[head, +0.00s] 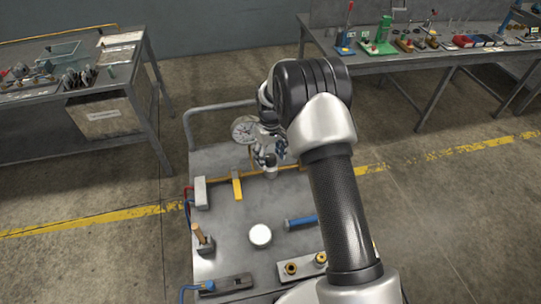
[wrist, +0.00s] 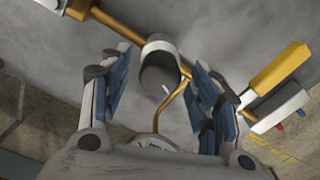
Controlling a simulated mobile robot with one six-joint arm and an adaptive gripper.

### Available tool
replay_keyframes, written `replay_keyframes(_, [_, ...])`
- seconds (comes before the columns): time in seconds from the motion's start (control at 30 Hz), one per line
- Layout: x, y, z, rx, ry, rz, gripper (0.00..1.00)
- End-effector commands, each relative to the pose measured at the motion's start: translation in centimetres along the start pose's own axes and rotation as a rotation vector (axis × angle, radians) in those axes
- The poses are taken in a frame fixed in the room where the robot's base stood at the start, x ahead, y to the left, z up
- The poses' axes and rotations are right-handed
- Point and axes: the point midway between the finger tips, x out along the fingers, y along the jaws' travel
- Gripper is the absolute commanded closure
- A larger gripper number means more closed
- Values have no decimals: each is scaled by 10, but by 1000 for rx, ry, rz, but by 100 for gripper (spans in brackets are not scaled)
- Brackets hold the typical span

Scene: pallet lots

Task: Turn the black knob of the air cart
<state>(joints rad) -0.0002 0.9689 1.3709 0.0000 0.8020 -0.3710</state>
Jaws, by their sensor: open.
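The air cart (head: 222,222) has a grey metal top with a brass pipe along its far part. The dark grey-black knob (wrist: 158,74) sits on this pipe in the wrist view, with a small white mark on its face. In the head view only a small grey part of the fitting (head: 270,173) shows below my gripper. My gripper (wrist: 160,64) is open, with one blue-padded finger on each side of the knob and visible gaps to it. In the head view my gripper (head: 268,158) is over the far part of the cart, partly hidden by my arm.
A round gauge (head: 243,129) stands just behind my gripper. A yellow lever (head: 237,187) is on the pipe to the left. A white round cap (head: 260,235) and a blue cylinder (head: 301,222) are nearer. Workbenches stand at left (head: 150,75) and back right (head: 425,58).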

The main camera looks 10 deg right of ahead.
Motion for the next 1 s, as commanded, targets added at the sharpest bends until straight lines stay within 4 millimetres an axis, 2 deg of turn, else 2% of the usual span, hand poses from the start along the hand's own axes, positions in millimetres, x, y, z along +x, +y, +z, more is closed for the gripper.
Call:
replay_keyframes(0.27, [-8, 0, -1, 0, 3, 1, 44])
replay_keyframes(0.37, [-22, 0, -1, 0, 3, 1, 44])
replay_keyframes(0.7, [-93, 0, -1, 0, 4, 1, 44])
replay_keyframes(0.83, [-110, 0, -1, 0, 3, 1, 44])
replay_keyframes(1.0, [-120, 0, 0, 0, 0, 0, 44])
